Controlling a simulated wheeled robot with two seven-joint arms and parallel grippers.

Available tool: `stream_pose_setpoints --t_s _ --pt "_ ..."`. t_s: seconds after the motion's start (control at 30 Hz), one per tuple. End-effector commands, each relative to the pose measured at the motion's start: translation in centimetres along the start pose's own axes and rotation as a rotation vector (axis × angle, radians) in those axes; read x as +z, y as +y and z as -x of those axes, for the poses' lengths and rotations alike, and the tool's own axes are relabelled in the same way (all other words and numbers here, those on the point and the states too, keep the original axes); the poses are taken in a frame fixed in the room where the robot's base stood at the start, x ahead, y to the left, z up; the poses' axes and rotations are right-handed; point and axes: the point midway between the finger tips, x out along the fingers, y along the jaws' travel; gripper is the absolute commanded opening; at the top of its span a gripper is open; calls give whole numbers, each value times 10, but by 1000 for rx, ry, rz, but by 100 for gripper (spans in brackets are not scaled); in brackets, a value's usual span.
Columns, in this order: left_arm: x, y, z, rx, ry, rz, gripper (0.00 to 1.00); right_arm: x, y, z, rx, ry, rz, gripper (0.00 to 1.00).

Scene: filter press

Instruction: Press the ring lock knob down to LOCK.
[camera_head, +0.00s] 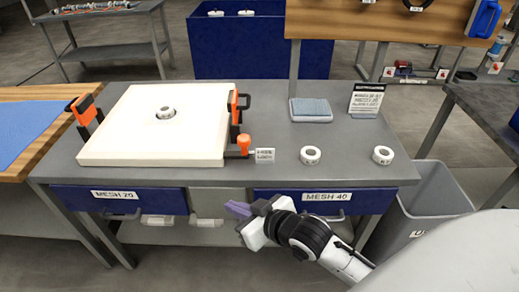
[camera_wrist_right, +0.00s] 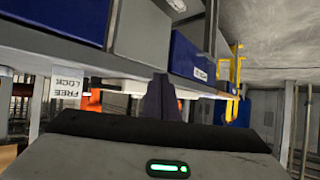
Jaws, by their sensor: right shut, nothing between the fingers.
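The orange ring lock knob (camera_head: 243,140) sits at the front right corner of the white press plate (camera_head: 150,135), on a dark post. A small FREE/LOCK sign (camera_head: 265,155) stands just right of it. I cannot tell how high the knob sits against the sign's marks. My right gripper (camera_head: 237,209) is shut and empty, in front of the table edge, nearer to me than the knob and apart from it. The right wrist view shows its fingers (camera_wrist_right: 158,100), the sign (camera_wrist_right: 67,88) upside down and an orange part (camera_wrist_right: 93,100) beside it. My left gripper is out of view.
Orange-handled clamps (camera_head: 84,108) flank the plate, and a roll (camera_head: 165,112) lies on it. Two more rolls (camera_head: 310,155) (camera_head: 383,155), a blue pad (camera_head: 310,108) and a text sign (camera_head: 366,100) are at the right. Blue drawers (camera_head: 125,200) front the table; a grey bin (camera_head: 428,205) stands right.

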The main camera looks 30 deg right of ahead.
Motion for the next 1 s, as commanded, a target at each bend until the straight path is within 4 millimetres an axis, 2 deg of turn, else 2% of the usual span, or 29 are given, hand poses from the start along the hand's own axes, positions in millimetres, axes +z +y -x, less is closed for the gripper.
stream_pose_setpoints --t_s 0.03,0.27,0.4,0.5,0.63,1.0 --pt "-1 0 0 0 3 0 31 23 -4 1 -3 -29 -7 0" --pt "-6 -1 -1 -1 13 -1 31 121 -28 19 -17 -146 -25 0" --pt "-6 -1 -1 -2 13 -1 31 180 -45 40 -23 -219 -33 0" --pt "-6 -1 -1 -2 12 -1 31 213 -56 55 -28 -260 -38 0" --pt "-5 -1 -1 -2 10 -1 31 230 -62 65 -30 -281 -38 0" --pt "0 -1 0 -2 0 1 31 231 -62 65 -30 -281 -37 0"
